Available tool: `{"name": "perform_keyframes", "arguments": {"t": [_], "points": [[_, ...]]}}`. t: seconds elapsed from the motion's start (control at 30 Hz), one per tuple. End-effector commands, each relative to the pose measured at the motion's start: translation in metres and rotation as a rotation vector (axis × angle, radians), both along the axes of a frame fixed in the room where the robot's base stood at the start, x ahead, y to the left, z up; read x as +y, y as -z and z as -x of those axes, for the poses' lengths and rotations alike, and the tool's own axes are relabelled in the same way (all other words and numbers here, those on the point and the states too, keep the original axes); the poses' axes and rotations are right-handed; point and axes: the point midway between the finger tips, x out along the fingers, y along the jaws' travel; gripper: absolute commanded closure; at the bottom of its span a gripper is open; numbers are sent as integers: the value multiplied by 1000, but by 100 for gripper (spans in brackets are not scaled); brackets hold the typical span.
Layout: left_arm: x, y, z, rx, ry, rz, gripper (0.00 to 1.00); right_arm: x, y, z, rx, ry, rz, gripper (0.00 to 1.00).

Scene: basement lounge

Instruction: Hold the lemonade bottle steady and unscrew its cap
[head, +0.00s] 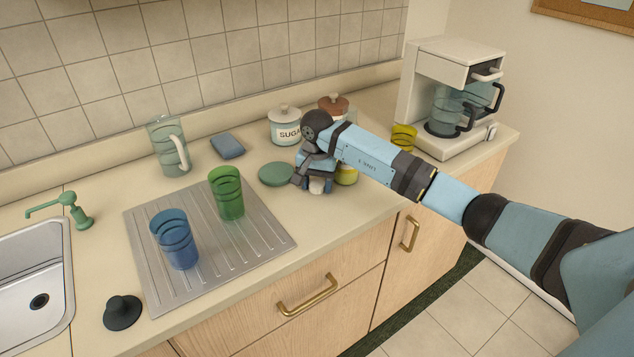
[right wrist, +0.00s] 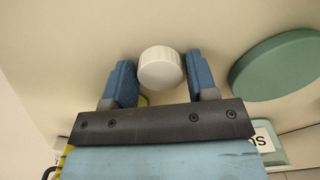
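A round white cap (right wrist: 160,67) sits between the two blue fingers of my right gripper (right wrist: 161,80) in the right wrist view. The fingers stand apart on either side of it, with a thin gap at its right; contact on the left cannot be told. In the head view my right gripper (head: 315,183) points down at the counter, with the white cap (head: 317,186) low between its fingers. A yellow object (head: 347,174), perhaps the lemonade bottle, shows partly behind my right arm. Whether it joins the cap is hidden. My left gripper is out of view.
A green disc (head: 277,174) lies left of the gripper. A sugar canister (head: 285,127), a brown-lidded jar (head: 334,106) and a yellow cup (head: 404,137) stand behind. Green (head: 227,193) and blue (head: 175,239) tumblers stand on the drainboard (head: 222,265).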

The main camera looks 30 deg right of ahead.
Motion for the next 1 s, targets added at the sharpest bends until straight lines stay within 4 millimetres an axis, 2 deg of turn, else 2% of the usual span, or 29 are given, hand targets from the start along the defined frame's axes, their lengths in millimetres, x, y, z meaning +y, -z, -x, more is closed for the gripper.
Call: {"name": "perform_keyframes", "arguments": {"t": [0.03, 0.07, 0.33, 0.47, 0.57, 0.8, 1.0], "points": [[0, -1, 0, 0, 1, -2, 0, 0, -1, 0, 0, 0, 0, 35], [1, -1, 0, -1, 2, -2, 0, 0, -1, 0, 0, 0, 0, 30], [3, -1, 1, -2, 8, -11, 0, 0, -1, 0, 1, 0, -1, 30], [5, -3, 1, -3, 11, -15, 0, 0, -10, 0, -1, -1, 1, 30], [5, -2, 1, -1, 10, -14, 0, 0, -26, -1, -4, -1, 1, 30], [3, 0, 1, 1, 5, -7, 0, -1, -79, -1, -3, -1, 1, 30], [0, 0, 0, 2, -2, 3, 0, 0, -111, 0, 0, -1, 0, 30]]}}
